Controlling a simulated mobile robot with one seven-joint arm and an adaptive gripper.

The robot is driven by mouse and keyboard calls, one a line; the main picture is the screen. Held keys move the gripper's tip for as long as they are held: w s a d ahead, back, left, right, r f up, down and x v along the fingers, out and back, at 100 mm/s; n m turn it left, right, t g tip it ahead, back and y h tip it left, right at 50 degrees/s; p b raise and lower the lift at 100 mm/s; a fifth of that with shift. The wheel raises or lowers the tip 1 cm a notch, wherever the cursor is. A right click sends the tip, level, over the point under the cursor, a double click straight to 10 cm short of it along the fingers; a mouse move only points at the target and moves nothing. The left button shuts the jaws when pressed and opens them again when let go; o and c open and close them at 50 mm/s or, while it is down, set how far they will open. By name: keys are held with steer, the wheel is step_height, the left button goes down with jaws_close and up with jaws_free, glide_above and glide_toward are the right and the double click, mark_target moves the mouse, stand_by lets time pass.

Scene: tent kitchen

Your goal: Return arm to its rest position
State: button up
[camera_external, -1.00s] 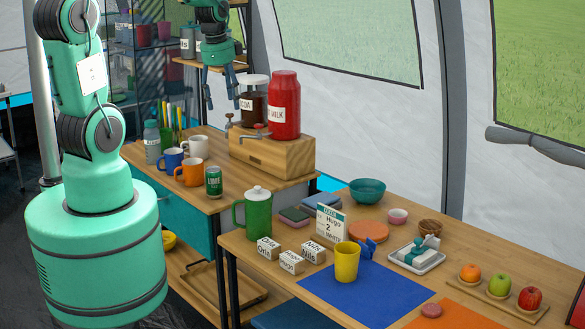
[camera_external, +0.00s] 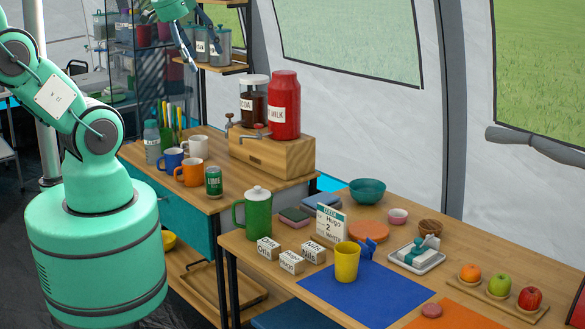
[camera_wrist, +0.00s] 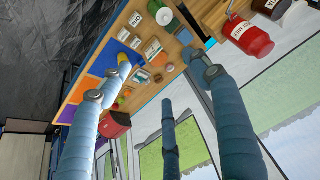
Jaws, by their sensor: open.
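My gripper (camera_external: 206,58) hangs at the top of the external view, up and left of the drink dispensers, with nothing between its fingers. Its blue-grey fingers are spread apart in the wrist view (camera_wrist: 157,62). My green arm bends at the left of the external view, and its upper part is cut off by the frame. A yellow cup (camera_external: 346,262) stands upright at the back edge of a blue mat (camera_external: 385,297) on the near table, well away from my gripper.
Red milk (camera_external: 284,108) and cocoa (camera_external: 253,103) dispensers stand on a wooden box. Grey canisters (camera_external: 219,47) sit on a shelf behind my gripper. Mugs (camera_external: 190,173) and a lime can (camera_external: 213,182) stand on the counter. A green pitcher (camera_external: 257,216) is on the near table.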

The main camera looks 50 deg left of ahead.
steer(key=shift+s+d+r+n, duration=0.1)
steer(key=shift+s+d+n, duration=0.1)
steer(key=shift+s, duration=0.25)
steer(key=shift+s+d+r+n, duration=0.1)
steer(key=shift+s+d+n, duration=0.1)
steer(key=shift+s, duration=0.2)
step_height(320, 180, down, 5)
steer(key=b, duration=0.4)
steer(key=shift+r+b, duration=0.1)
steer(key=shift+b, duration=0.3)
